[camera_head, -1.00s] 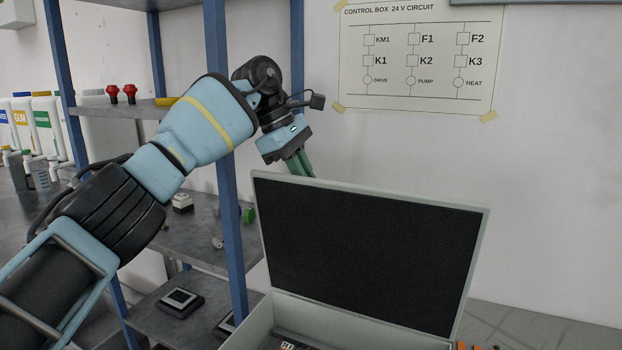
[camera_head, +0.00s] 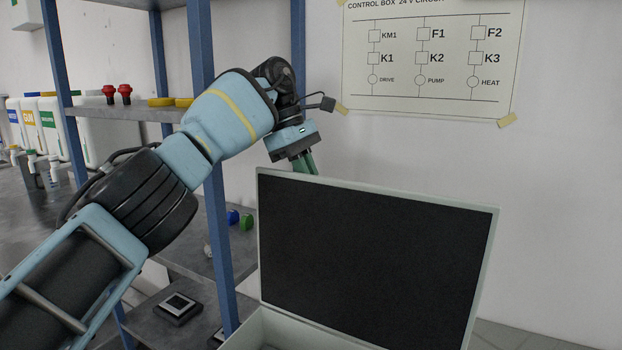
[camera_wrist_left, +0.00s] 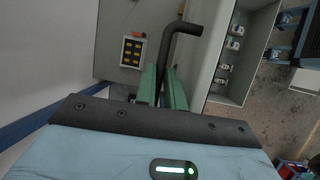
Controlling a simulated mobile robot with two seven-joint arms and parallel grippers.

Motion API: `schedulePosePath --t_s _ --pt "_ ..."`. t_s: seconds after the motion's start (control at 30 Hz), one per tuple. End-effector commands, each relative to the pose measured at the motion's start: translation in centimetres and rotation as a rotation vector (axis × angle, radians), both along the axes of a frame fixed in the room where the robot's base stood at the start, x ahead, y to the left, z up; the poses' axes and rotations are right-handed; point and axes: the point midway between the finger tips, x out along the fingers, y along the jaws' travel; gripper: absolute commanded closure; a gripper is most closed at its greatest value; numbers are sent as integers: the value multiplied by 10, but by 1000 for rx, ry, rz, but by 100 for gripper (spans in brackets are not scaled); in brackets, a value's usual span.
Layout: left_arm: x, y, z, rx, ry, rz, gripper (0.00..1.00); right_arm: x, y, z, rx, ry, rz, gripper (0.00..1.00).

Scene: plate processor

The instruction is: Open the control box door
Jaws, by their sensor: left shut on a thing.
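The control box door (camera_head: 370,262) stands raised in the head view, its dark inner face toward me and its pale rim around it. The box (camera_head: 262,332) is below it, mostly cut off by the lower edge. My left gripper (camera_head: 306,165) is behind the door's top left edge, its green fingertips partly hidden by the door. In the left wrist view, my left gripper (camera_wrist_left: 165,88) is shut on a black bent handle (camera_wrist_left: 168,48). The box interior (camera_wrist_left: 240,62) with several components shows to the right there. My right gripper is not in view.
A blue-post shelf (camera_head: 222,230) stands left of the door, close to my left arm. A circuit diagram (camera_head: 430,60) hangs on the wall behind. A small panel of coloured buttons (camera_wrist_left: 133,50) shows in the left wrist view. The wall area right of the door is clear.

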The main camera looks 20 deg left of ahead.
Motion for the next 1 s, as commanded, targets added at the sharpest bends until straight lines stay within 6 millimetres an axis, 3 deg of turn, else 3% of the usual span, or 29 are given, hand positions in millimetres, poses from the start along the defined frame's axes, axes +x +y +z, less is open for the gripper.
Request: schedulePosePath --t_s 0.03,0.2,0.23,0.4,1.0 --pt "1 1 -16 11 30 2 100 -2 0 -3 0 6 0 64" --pt "1 1 -16 12 29 2 100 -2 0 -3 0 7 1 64" --pt "1 1 -16 12 29 2 87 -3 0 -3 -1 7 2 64" --pt "1 1 -12 9 23 2 68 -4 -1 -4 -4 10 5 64" --pt "1 0 -5 2 -3 0 68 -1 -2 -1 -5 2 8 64"
